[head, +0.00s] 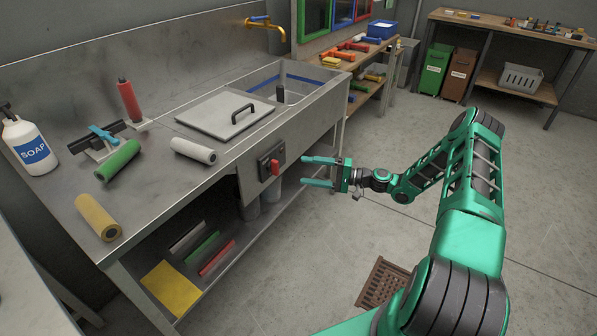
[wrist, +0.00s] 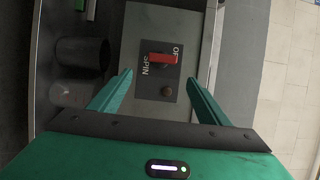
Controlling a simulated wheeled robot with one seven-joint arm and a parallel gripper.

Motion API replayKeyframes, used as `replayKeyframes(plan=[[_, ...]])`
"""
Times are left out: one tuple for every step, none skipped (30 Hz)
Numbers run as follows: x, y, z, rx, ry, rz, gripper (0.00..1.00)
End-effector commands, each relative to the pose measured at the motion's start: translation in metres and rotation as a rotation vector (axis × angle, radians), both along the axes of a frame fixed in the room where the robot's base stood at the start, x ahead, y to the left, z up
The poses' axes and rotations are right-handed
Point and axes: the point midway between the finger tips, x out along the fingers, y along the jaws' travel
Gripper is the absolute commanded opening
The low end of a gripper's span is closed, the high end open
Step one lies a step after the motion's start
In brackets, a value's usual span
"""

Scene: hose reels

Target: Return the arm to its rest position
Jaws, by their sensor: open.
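My gripper (head: 318,172) is open and empty, held out in front of the steel counter's front panel. In the wrist view its two green fingers (wrist: 157,90) stand wide apart on either side of a dark switch plate (wrist: 148,82). My green arm reaches from the lower right across the open floor, bent at the elbow.
The steel counter (head: 60,185) holds a soap bottle (head: 30,145), several rollers and a lidded basin (head: 225,115). A shelf below holds coloured trays and bins. A floor drain grate (head: 383,281) lies beneath my arm. The floor (head: 545,210) to the right is clear.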

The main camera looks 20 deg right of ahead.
Motion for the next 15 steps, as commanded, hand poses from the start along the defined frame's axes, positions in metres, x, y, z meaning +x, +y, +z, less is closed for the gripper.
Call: replayKeyframes(plan=[[-0.0014, -0.0027, 0.0000, 0.000, 0.000, -0.001, 0.70], [-0.0020, -0.0037, 0.0000, 0.000, 0.000, -0.001, 0.70], [-0.0026, -0.0046, 0.0000, 0.000, 0.000, -0.001, 0.70], [-0.0028, -0.0051, 0.0000, 0.000, 0.000, -0.001, 0.70], [-0.0029, -0.0053, 0.0000, 0.000, 0.000, -0.001, 0.70], [-0.0030, -0.0053, 0.0001, 0.000, 0.000, -0.001, 0.70], [-0.0030, -0.0052, 0.0001, 0.000, 0.000, -0.001, 0.70], [-0.0030, -0.0052, 0.0001, 0.000, 0.000, -0.001, 0.70], [-0.0029, -0.0051, 0.0001, 0.000, 0.000, -0.001, 0.70], [-0.0029, -0.0050, 0.0001, 0.000, 0.000, -0.001, 0.70], [-0.0029, -0.0050, 0.0001, 0.000, 0.000, -0.001, 0.70], [-0.0028, -0.0050, 0.0001, 0.000, 0.000, -0.001, 0.70], [-0.0028, -0.0050, 0.0002, 0.000, 0.000, -0.001, 0.70], [-0.0028, -0.0050, 0.0002, 0.000, 0.000, -0.001, 0.70], [-0.0028, -0.0049, 0.0002, 0.000, 0.000, -0.001, 0.70]])
